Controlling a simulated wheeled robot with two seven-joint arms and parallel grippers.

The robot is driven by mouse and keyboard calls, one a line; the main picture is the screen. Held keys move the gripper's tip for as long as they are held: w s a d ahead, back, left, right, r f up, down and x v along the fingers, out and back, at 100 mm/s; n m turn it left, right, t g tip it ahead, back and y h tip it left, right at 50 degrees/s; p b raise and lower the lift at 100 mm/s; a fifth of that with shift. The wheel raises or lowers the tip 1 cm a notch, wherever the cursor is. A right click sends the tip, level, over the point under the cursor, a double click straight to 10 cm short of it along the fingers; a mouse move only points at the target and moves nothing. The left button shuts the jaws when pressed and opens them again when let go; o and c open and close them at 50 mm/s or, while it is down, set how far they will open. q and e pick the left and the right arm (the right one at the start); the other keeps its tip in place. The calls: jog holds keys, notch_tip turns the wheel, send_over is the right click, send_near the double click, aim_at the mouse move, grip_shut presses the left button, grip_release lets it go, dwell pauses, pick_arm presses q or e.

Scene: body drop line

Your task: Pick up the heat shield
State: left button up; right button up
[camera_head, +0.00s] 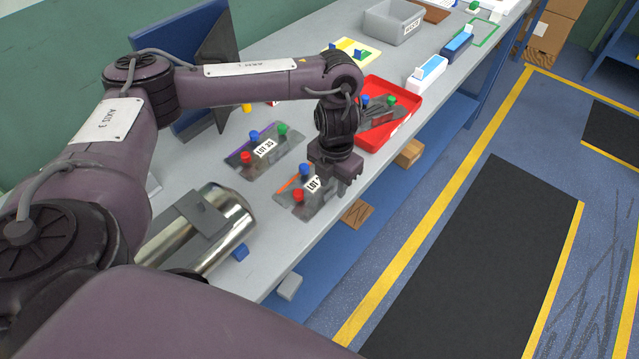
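A shiny curved metal piece (235,215), which looks like the heat shield, lies on the grey bench at the lower left. A flat grey plate sits over its top, and my arm hides its left end. My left gripper (340,186) points down near the bench's front edge, to the right of the metal piece and apart from it. It is over the right part of a small grey plate (318,203) with a LOT label and red and blue knobs. I cannot make out the gap between its fingers. My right gripper is not in view.
A larger LOT plate (285,158) with coloured knobs lies behind. A red tray (413,120) with dark parts stands beyond the gripper. A dark monitor (180,55) stands at the back left. A grey bin (393,22) is farther along the bench. The floor at right is open.

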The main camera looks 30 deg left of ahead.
pick_arm(q)
jog(key=shift+c, duration=0.3)
grip_shut()
jog(key=shift+r, duration=0.15)
